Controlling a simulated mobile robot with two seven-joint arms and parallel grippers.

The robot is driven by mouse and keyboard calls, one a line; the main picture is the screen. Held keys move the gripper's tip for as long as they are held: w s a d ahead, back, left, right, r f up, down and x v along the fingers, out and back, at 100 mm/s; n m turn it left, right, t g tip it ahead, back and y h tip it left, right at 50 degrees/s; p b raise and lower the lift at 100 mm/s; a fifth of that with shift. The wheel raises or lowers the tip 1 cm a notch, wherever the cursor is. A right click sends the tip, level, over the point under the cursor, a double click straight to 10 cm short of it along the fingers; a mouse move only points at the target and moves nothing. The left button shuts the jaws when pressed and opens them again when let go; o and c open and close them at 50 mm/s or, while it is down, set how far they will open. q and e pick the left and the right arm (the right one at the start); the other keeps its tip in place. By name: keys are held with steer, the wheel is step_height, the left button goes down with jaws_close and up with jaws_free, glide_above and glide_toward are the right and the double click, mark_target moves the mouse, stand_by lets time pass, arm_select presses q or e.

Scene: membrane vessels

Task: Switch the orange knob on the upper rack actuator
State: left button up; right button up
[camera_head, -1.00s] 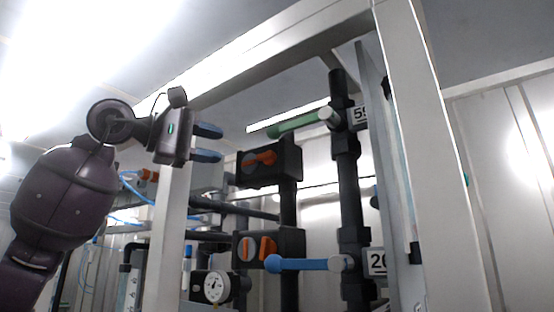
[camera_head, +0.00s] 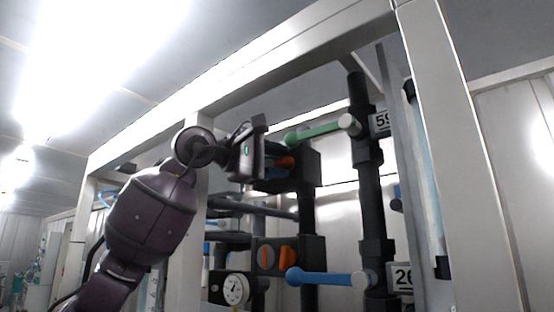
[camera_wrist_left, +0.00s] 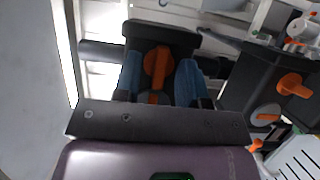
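The upper rack actuator (camera_head: 307,170) is a black box on a dark vertical pipe. Its orange knob (camera_head: 285,162) is partly hidden by my left gripper (camera_head: 273,162), which is at the actuator's front. In the left wrist view the orange knob (camera_wrist_left: 157,65) stands lengthwise between the two blue fingers of my left gripper (camera_wrist_left: 160,80). The fingers are apart, with a gap on each side of the knob. My right gripper is not in view.
A lower actuator (camera_head: 316,250) with orange parts sits below, beside a round gauge (camera_head: 235,290). A green handle (camera_head: 315,132) and a blue handle (camera_head: 322,279) reach out from the pipe at right. A white frame post (camera_head: 455,160) stands further right.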

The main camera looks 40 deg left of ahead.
arm_select(q)
steer(key=c, duration=0.6)
steer(key=shift+s+a, duration=0.15)
steer(key=shift+s, duration=0.05)
jaws_close()
